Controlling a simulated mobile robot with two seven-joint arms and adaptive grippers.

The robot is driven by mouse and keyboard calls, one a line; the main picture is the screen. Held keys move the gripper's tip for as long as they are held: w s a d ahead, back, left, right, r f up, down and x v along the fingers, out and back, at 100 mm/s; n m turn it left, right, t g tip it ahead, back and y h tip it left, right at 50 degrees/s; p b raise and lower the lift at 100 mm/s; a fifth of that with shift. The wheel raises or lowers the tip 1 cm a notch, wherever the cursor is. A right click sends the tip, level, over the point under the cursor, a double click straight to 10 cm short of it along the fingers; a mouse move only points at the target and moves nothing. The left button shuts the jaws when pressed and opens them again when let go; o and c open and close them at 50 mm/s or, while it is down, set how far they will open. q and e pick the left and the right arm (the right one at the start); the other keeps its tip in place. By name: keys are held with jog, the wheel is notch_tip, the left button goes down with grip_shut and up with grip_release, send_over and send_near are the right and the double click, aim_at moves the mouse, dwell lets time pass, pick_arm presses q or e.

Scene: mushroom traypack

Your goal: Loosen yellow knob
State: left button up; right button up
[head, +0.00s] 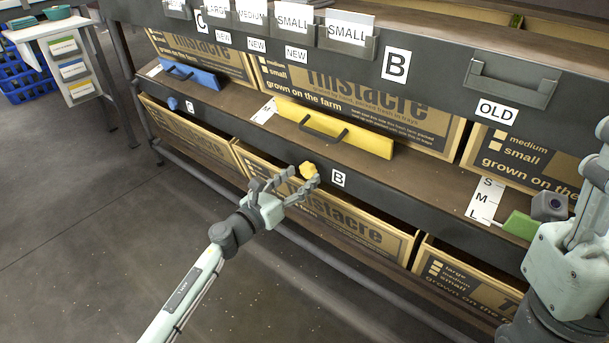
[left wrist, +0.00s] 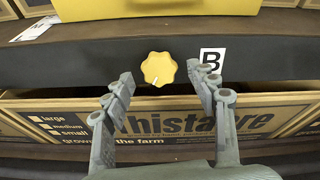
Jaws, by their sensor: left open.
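The yellow knob (head: 308,170) is a lobed knob on the front edge of the dark shelf, left of the white B label (head: 338,179). In the left wrist view the knob (left wrist: 159,69) shows a pale mark at its lower left. My left gripper (head: 290,183) is open in front of the knob. In the left wrist view its fingertips (left wrist: 162,82) are spread to either side, with the knob between and just beyond them. No contact shows. My right arm stands at the right edge of the head view; its gripper fingers are not clearly visible.
A yellow board (head: 370,139) with a dark handle sits on the shelf above the knob. Cardboard boxes (head: 440,110) fill both shelf levels. A blue knob (head: 172,103) is further left. A metal rail (head: 310,252) runs below; the floor at left is clear.

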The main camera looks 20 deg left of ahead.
pick_arm(q)
jog(key=shift+x, duration=1.1)
jog(key=shift+c, duration=0.3)
jog(key=c, duration=1.1)
